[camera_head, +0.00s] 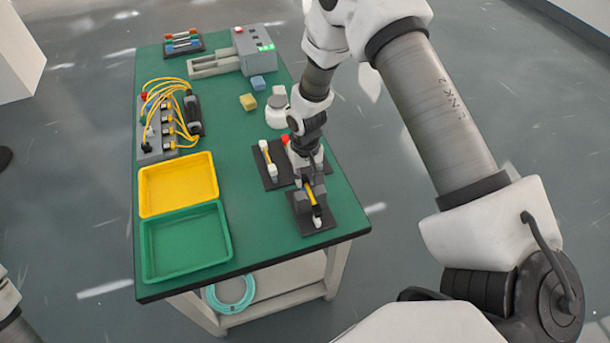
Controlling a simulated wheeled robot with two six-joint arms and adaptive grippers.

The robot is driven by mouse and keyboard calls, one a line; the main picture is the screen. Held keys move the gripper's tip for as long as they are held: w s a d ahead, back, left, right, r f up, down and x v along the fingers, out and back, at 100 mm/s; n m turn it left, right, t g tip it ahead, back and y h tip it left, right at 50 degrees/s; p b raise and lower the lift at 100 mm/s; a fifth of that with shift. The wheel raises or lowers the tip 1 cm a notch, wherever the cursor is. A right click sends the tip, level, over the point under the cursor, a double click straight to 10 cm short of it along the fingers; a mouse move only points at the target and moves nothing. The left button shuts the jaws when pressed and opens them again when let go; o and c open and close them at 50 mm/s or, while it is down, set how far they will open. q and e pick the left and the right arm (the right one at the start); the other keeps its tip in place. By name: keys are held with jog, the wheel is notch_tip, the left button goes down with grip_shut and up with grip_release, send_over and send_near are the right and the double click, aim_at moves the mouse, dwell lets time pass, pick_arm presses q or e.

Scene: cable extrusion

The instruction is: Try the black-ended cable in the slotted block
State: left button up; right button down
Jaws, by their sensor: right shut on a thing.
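My right gripper (309,184) points down over the front right of the green table. It is shut on a short yellow cable (311,197), at the slotted block (300,203), which is dark grey and stands on a black plate (304,223). A pale tip (317,221) shows at the near end of the block. The fingers hide the cable's far end, so I cannot tell its colour or how deep the cable sits. My left gripper is out of view.
Another yellow cable with white ends (268,160) lies on a black pad (272,180) behind, with a red piece (285,139) beside it. A yellow tray (178,210) and a green tray (187,272) stand left. A grey machine (250,50) and a wired panel (155,130) stand farther back.

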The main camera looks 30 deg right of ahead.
jog(key=c, duration=0.9)
grip_release()
jog(key=shift+c, duration=0.2)
notch_tip(320, 180, up, 12)
